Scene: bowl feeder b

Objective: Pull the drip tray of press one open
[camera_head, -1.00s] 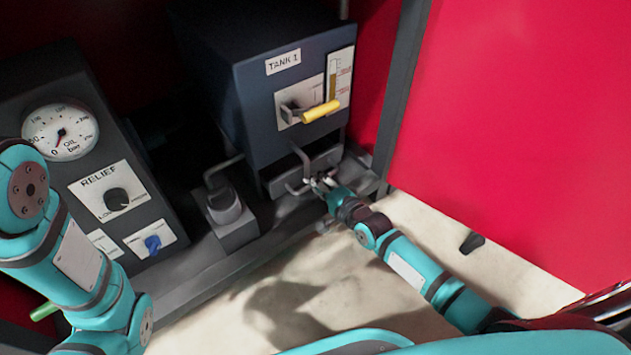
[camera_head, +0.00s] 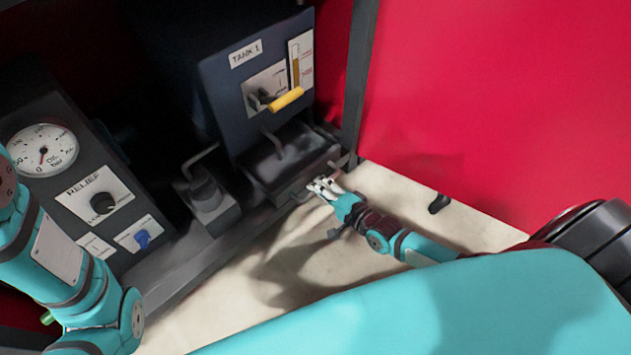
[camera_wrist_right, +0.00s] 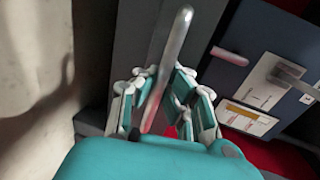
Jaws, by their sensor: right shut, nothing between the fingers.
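The drip tray (camera_head: 262,172) is a dark, shallow drawer standing out from under the blue-grey tank labelled TANK 1 (camera_head: 228,82). Its grey bar handle (camera_head: 299,196) is on the tray's front. My right gripper (camera_head: 318,185) is shut at the handle, with nothing held. In the right wrist view the handle bar (camera_wrist_right: 172,55) runs lengthwise by the fingers of that gripper (camera_wrist_right: 165,85); whether they touch it, I cannot tell. My left arm shows at the left of the head view, but its gripper is out of view.
A yellow lever (camera_head: 287,98) sticks out above the tray. Left of it stand a grey block with a bent rod (camera_head: 212,205) and a panel with an oil gauge (camera_head: 42,150) and relief knob (camera_head: 103,203). A red wall (camera_head: 470,100) bounds the right. Pale floor lies in front.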

